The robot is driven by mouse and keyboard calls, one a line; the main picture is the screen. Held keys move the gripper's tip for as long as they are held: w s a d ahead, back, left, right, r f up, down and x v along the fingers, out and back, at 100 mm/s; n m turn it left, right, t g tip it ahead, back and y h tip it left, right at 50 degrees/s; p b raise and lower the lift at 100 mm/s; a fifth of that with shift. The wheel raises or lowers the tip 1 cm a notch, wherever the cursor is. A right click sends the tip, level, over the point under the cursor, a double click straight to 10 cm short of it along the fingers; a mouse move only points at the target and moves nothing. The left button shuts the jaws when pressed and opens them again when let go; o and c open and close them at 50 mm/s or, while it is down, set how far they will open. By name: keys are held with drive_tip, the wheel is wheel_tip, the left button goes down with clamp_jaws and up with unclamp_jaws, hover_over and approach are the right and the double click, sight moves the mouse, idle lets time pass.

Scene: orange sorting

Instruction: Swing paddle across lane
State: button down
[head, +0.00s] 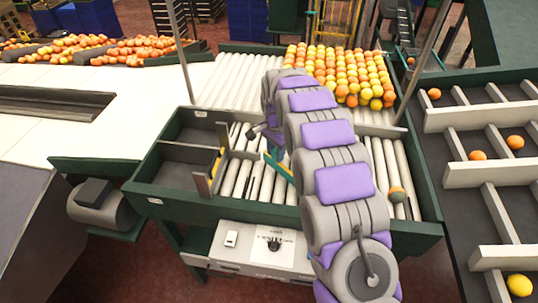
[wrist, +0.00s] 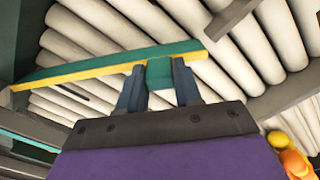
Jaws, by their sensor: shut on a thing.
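The paddle is a long green bar with a yellow edge. In the wrist view the paddle (wrist: 85,68) reaches from the left edge to the upper middle, above pale rollers. My gripper (wrist: 159,82) has its two dark fingers shut on the paddle's green handle block. In the head view the paddle (head: 279,167) shows as a short slanted strip left of my arm, and my gripper (head: 274,147) is partly hidden there. The lane (head: 243,180) of white rollers runs under the paddle.
Many oranges (head: 345,72) crowd the rollers at the back. A dark two-part bin (head: 176,170) stands left of the lane, with a small upright plate (head: 202,185) beside it. A control box (head: 262,247) sits at the front. Divided chutes (head: 480,118) with a few fruit stand at right.

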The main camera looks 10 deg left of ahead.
drive_tip(key=shift+w+d+r, duration=0.1)
drive_tip(key=shift+w+d, duration=0.1)
drive_tip(key=shift+w, duration=0.15)
drive_tip(key=c, duration=0.8)
unclamp_jaws()
drive_tip(key=shift+a, duration=0.1)
wheel_tip(320, 180, up, 17)
drive_tip(key=shift+p, duration=0.35)
